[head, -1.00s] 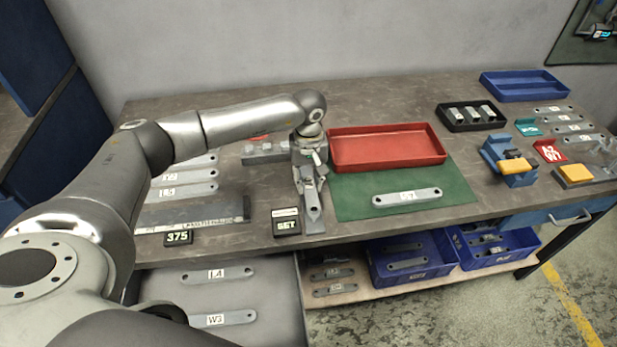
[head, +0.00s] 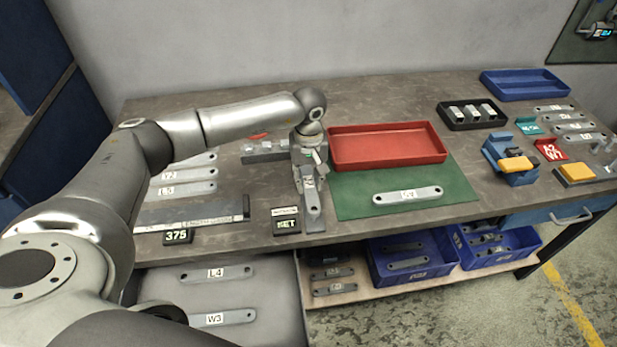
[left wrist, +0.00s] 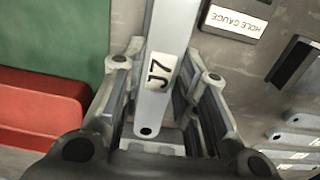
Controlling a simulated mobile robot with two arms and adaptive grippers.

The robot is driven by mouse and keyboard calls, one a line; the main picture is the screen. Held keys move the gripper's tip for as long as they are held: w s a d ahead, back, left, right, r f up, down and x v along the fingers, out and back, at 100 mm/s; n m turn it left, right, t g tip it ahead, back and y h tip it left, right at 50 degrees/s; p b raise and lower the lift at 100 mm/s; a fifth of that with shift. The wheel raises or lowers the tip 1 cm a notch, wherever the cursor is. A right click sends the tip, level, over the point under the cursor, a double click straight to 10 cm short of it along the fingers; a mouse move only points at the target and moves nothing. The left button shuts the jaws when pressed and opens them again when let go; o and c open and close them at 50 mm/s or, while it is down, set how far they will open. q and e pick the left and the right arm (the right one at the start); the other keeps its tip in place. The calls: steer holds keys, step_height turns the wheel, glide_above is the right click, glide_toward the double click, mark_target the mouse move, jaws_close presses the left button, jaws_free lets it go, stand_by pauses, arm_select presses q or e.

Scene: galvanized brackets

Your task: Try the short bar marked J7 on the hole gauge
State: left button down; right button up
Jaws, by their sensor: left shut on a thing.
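The short bar marked J7 (left wrist: 158,75) is a light grey flat bar with a small hole at its near end. My left gripper (head: 311,187) is shut on it, with a finger on each side of the bar in the left wrist view (left wrist: 163,90). In the head view the bar (head: 314,212) points toward the table's front edge. The hole gauge's white name plate (left wrist: 234,22) lies beside the bar. In the head view its small dark display (head: 286,226) stands just left of the bar. Whether the bar touches the gauge cannot be told. My right gripper is not in view.
A red tray (head: 388,159) and a green mat (head: 350,206) with another bar (head: 407,196) are right of the gripper. A long gauge with a 375 display (head: 178,236) and several bars (head: 187,188) are to its left. Blue bins (head: 380,272) stand on the shelf below.

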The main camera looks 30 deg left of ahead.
arm_select(q)
steer(key=shift+f+b, duration=1.15)
steer(key=shift+f, duration=0.2)
stand_by(1.6)
steer(key=c, duration=1.1)
jaws_free()
steer(key=shift+o, duration=0.2)
step_height(320, 180, up, 12)
